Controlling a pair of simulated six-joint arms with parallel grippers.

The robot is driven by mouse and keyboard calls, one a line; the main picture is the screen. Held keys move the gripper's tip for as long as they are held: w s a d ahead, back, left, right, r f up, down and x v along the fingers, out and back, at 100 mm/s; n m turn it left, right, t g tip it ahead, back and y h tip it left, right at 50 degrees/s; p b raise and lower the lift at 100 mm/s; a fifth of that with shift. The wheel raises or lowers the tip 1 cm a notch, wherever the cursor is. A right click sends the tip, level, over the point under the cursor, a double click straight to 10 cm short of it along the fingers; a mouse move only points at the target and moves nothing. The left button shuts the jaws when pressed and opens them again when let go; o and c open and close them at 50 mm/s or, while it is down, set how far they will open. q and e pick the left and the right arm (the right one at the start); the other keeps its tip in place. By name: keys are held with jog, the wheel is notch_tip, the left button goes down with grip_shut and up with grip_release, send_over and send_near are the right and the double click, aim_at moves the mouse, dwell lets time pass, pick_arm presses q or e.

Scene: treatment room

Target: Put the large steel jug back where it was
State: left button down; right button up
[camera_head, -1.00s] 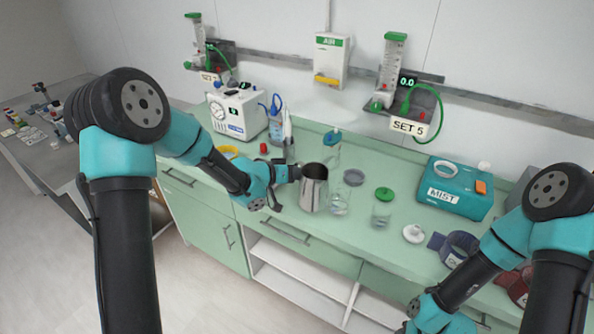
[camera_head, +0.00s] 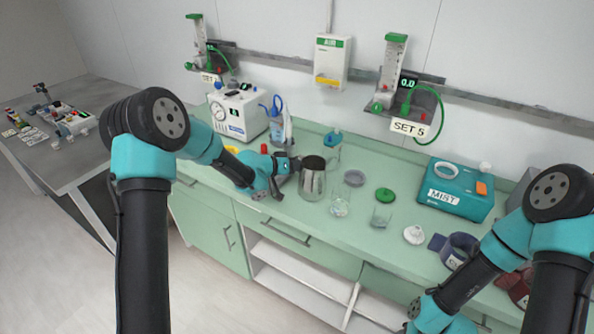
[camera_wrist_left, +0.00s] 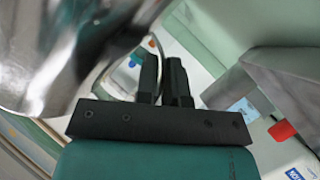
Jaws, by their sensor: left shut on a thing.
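The large steel jug (camera_head: 312,181) is upright over the green counter, behind the glass beaker (camera_head: 340,207). I cannot tell whether its base touches the counter. My left gripper (camera_head: 293,164) reaches it from the left and is shut on its handle. In the left wrist view the jug (camera_wrist_left: 50,55) fills the upper left, shiny and cut off by the frame. There the fingers of my left gripper (camera_wrist_left: 163,75) close on the thin curved handle. My right arm is at the lower right, and its gripper is out of the picture.
Right of the jug stand a grey-lidded jar (camera_head: 354,178), a green lid (camera_head: 385,196) and a white lid (camera_head: 413,235). Behind are a blue-capped bottle (camera_head: 332,139) and a blue wash bottle (camera_head: 277,130). A white pump unit (camera_head: 238,113) is at the left; the teal MIST box (camera_head: 455,190) is at the right.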

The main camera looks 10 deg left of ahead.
pick_arm(q)
jog(key=shift+f, duration=0.9)
jog(key=c, duration=1.2)
grip_release()
jog(key=shift+f, duration=0.1)
jog(key=shift+c, duration=0.2)
jog(key=v, duration=1.2)
